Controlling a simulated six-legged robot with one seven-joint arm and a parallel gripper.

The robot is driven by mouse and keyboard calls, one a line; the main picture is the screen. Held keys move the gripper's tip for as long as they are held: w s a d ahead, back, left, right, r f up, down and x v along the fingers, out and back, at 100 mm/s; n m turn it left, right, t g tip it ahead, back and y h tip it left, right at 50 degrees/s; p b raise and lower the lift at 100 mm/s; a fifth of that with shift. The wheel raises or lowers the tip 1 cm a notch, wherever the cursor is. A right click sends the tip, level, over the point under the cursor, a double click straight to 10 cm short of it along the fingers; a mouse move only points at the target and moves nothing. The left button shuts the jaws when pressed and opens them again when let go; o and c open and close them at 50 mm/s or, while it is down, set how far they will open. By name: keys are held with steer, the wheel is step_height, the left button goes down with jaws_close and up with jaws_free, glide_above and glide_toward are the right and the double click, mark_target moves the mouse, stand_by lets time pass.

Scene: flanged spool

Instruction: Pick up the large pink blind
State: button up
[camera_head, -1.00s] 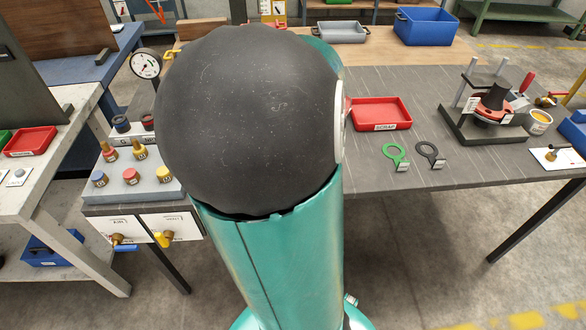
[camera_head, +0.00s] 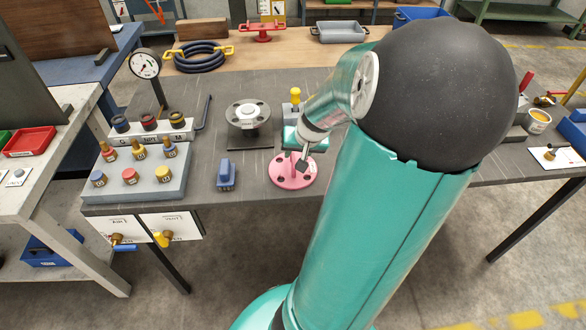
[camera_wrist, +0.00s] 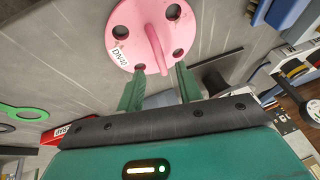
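The pink blind (camera_head: 290,181) is a round flat disc with several bolt holes and a raised handle. It lies on the dark grey bench near its front edge. In the wrist view the blind (camera_wrist: 125,40) fills the upper middle, with a white DN label and its fin-like handle pointing towards my fingers. My gripper (camera_head: 303,160) is over the blind's far part in the head view, partly hiding it. In the wrist view my gripper (camera_wrist: 159,72) has its two green fingers apart, with the handle's near end showing between the tips. I cannot tell whether they touch it.
A grey flange on a stand (camera_head: 248,115) is left of and behind the blind. A blue block (camera_head: 226,175) stands to its left. A yellow-knobbed part (camera_head: 295,96) is behind it. A fittings rack (camera_head: 135,180) is further left.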

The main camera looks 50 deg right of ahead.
mark_target(293, 157)
steer(key=shift+a+x, duration=0.15)
steer(key=shift+x, duration=0.6)
steer(key=shift+a+x, duration=0.1)
steer(key=shift+x, duration=1.6)
steer(key=shift+w+d, duration=0.1)
steer(key=shift+d, duration=0.05)
steer(key=shift+r, duration=0.1)
jaws_close()
